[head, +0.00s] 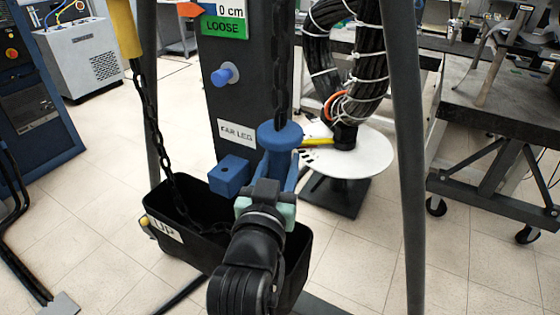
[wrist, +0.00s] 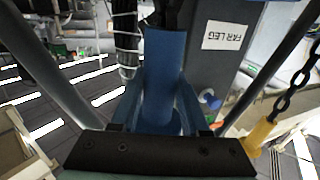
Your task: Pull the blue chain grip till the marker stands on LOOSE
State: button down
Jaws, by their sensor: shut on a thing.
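The blue chain grip (head: 280,135) hangs upright on a dark chain (head: 281,65) in front of a dark post (head: 255,60). My gripper (head: 279,178) is shut on it from below in the head view. In the wrist view the blue grip (wrist: 164,85) stands between my fingers.
A yellow grip (head: 124,28) hangs on a second chain at left. A black bin (head: 180,225) labelled UP lies below. A blue block (head: 230,176) and blue knob (head: 221,77) are on the post. Grey legs flank my arm; a cable coil (head: 347,70) is behind.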

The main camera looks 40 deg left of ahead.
jog(key=shift+c, duration=2)
grip_release()
jog(key=shift+f, duration=0.1)
jog(key=p+v, duration=0.1)
jog(key=v, duration=1.2)
jog(key=shift+a, duration=0.1)
jog(key=w+d+r+m+t+h+p, duration=0.15)
jog(key=w+d+r+t, duration=0.35)
jog(key=r, duration=0.6)
jog(key=w+d+r+m+t+h+p, duration=0.15)
jog(key=w+d+r+h, duration=0.35)
jog(key=r, duration=0.7)
jog(key=s+d+r+m+t+h, duration=0.1)
jog(key=s+d+r+t, duration=0.1)
jog(key=d+r, duration=0.4)
jog(key=s+d+r+m+t+h+p, duration=0.1)
jog(key=s+d+r+m+t+h, duration=0.1)
jog(key=d+r, duration=0.5)
notch_tip(320, 180, up, 5)
jog(key=shift+s+r+t+p, duration=0.1)
jog(key=shift+s+t+p, duration=0.2)
jog(key=shift+t, duration=0.55)
